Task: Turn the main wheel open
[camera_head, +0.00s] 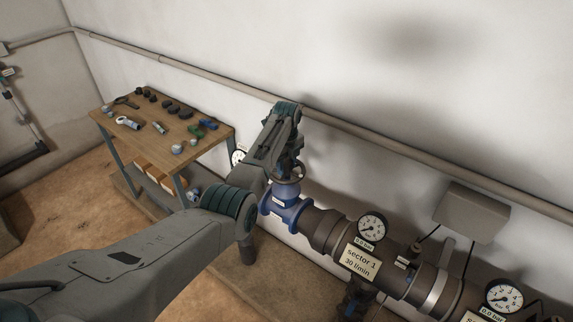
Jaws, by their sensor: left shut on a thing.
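The main wheel (287,178) is a small dark handwheel above a blue valve body (282,205) on the manifold pipe. It is largely hidden by my left arm, which reaches in from the lower left and bends over the valve. My left gripper (291,168) points down at the wheel and is shut on it. The fingertips are small and dark here, so the exact grip on the rim is hard to see. How far the wheel is turned cannot be told. My right gripper is not in view.
The brown pipe (322,229) runs to the lower right with a gauge (371,228) and a "sector 1 30 l/min" label (359,262). A grey box (472,213) is on the wall. A wooden workbench (215,141) with tools stands at the back left. Bare floor lies left.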

